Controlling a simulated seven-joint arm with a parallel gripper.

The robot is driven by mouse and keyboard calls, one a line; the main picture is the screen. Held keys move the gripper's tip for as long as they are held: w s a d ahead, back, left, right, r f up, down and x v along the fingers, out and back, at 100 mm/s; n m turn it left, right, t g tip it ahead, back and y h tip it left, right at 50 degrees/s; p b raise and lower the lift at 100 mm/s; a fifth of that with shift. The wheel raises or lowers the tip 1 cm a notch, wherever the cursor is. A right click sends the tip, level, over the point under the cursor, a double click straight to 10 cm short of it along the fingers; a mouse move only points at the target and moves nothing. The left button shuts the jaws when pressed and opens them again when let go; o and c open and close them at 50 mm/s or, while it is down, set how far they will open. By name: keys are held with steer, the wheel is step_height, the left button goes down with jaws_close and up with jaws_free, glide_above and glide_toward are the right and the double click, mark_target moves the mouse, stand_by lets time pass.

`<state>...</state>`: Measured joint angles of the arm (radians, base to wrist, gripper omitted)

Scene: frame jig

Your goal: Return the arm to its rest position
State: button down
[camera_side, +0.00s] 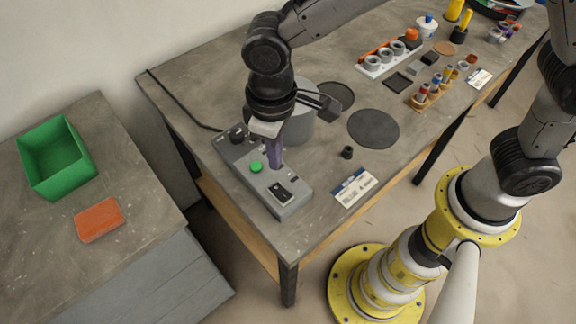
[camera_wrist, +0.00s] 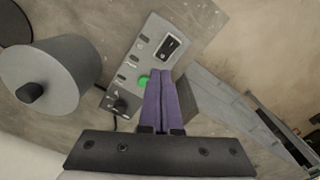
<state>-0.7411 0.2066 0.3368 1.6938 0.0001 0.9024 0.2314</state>
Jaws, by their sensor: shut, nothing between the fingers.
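My gripper (camera_side: 276,162) is shut and empty. Its purple fingers are together and point down over the grey control box (camera_side: 291,204) at the table's left front. In the wrist view my gripper (camera_wrist: 163,78) has its fingertips close to the green button (camera_wrist: 144,81). The green button also shows in the side view (camera_side: 256,167), just left of the fingertips. I cannot tell whether the fingers touch the box. The box also carries a black rocker switch (camera_side: 280,193) and a dark knob (camera_side: 237,134).
A grey cylinder (camera_wrist: 62,72) with a dark knob stands beside the gripper. A dark round disc (camera_side: 373,129) and a small black part (camera_side: 347,152) lie to its right. Racks of small parts (camera_side: 388,58) stand farther back. A green bin (camera_side: 57,158) and orange block (camera_side: 99,219) are on the left cabinet.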

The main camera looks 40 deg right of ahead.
steer(key=w+d+r+m+t+y, duration=0.1)
steer(key=d+r+m+t, duration=0.3)
steer(key=d+r, duration=1.1)
steer(key=s+d+r+m+t, duration=0.2)
steer(key=s+d, duration=0.6)
steer(key=d, duration=0.2)
steer(key=s+d+f+h, duration=0.1)
steer(key=s+d+f, duration=0.1)
steer(key=s+f, duration=0.2)
steer(key=shift+s+d+f, duration=0.15)
steer(key=shift+s+f, duration=0.1)
steer(key=shift+s, duration=0.95)
